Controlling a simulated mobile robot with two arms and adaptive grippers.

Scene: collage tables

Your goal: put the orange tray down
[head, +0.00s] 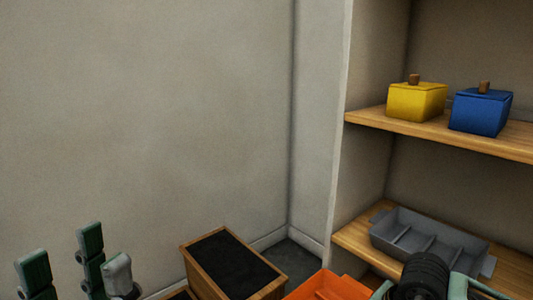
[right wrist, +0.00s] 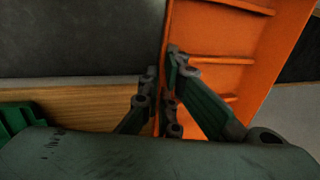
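The orange tray (head: 328,288) is at the bottom edge of the head view, mostly cut off, with dividers inside. In the right wrist view the orange tray (right wrist: 225,45) fills the upper right. My right gripper (right wrist: 163,72) has its fingers on either side of the tray's wall, shut on it. I cannot tell whether the tray rests on anything below. My left gripper (head: 75,255) is at the lower left of the head view, fingers up and spread apart, with nothing between them.
On the right are wooden shelves (head: 362,115) holding a yellow box (head: 415,102), a blue box (head: 480,115) and a grey divided tray (head: 425,240). A green ribbed thing (right wrist: 14,122) is partly visible.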

